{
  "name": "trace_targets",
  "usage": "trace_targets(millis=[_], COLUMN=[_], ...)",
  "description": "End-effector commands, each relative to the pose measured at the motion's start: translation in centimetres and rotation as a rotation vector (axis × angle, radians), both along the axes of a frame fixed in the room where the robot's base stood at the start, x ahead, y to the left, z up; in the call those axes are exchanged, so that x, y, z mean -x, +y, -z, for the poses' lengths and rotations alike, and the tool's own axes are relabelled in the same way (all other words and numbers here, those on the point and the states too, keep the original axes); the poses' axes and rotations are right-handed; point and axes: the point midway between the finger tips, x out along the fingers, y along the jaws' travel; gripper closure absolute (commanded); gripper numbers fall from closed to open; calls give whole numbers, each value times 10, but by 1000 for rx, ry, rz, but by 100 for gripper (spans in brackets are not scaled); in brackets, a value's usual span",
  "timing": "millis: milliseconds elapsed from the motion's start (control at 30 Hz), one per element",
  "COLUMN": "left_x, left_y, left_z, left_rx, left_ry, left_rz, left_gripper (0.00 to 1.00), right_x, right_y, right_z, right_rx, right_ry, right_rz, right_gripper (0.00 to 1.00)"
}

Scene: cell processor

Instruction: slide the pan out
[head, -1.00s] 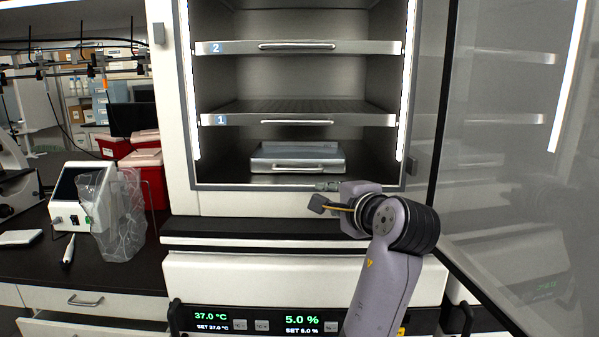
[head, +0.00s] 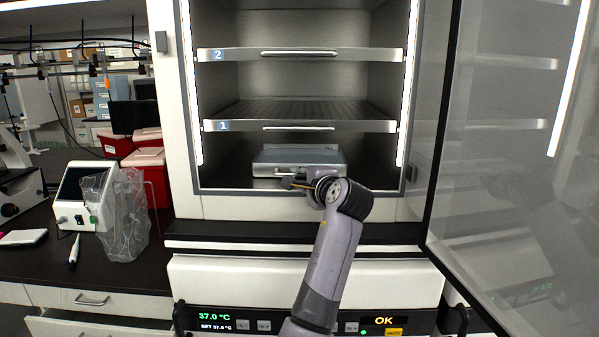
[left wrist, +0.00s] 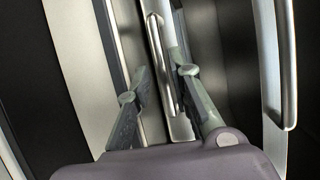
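The pan (head: 300,157) is a shallow grey metal tray on the floor of the open cabinet, below shelf 1. Its front handle is mostly hidden behind my left gripper (head: 286,181) in the head view. In the left wrist view the pan's handle (left wrist: 158,45) is a slim metal bar standing off the pan's front. My left gripper (left wrist: 160,65) is open, with one finger on each side of the bar. The fingers look apart from the bar; I cannot tell if either touches it. My right gripper is not in view.
Shelf 1 (head: 300,126) and shelf 2 (head: 300,55) sit above the pan, each with a handle. The glass door (head: 510,170) stands open at the right. A ledge (head: 215,230) runs below the opening. A bench with equipment is at the left.

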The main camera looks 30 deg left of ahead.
Motion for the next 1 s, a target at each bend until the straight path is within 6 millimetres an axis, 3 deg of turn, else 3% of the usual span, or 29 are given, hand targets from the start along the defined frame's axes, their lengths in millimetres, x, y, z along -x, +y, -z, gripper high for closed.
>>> trace_targets(millis=[200, 500, 800, 1000], left_x=[-11, -13, -13, -13], left_y=[16, 17, 17, 17], left_z=[3, 4, 4, 5], left_rx=[0, 0, 1, 1], left_ry=[0, 0, 0, 0], left_rz=[1, 1, 1, 1], left_gripper=[80, 80, 100, 100], right_x=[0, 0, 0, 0], right_y=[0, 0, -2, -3], right_z=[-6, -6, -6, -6], right_rx=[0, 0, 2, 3], right_ry=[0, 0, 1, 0], right_rz=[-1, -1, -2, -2], right_gripper=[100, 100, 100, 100])
